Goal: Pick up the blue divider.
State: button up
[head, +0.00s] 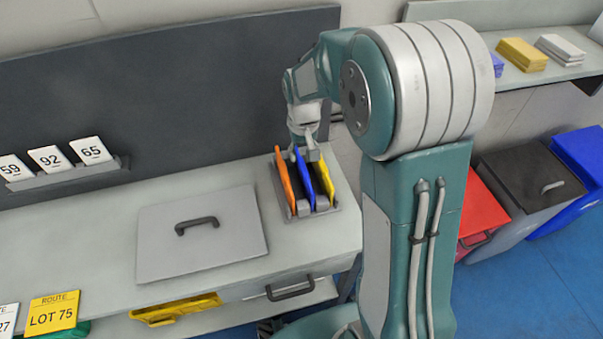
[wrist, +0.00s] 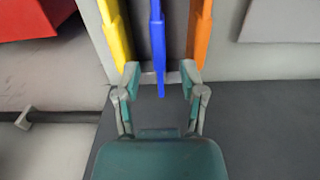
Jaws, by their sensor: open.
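The blue divider (head: 304,177) stands upright in a grey rack (head: 322,209) on the counter, between an orange divider (head: 284,181) and a yellow divider (head: 322,176). In the head view my gripper (head: 306,149) is over the rack at the top of the dividers, partly hidden by the arm. In the wrist view the blue divider (wrist: 158,50) reaches down between the two spread fingers of my gripper (wrist: 160,80). The fingers are open, with one on each side of it. The yellow divider (wrist: 118,32) and orange divider (wrist: 199,32) lie just outside the fingers.
A grey lid with a handle (head: 203,240) lies on the counter (head: 110,245) left of the rack. Number cards (head: 50,158) stand in a holder at the back left. Red (head: 482,213), dark grey (head: 535,175) and blue (head: 580,165) bins stand at the right.

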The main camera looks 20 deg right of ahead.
aim_at(305, 168)
jog(key=f, duration=0.4)
jog(key=shift+d+f, duration=0.25)
jog(key=f, duration=0.5)
jog(key=shift+w+a, duration=0.2)
jog(key=shift+w, duration=0.15)
grip_shut()
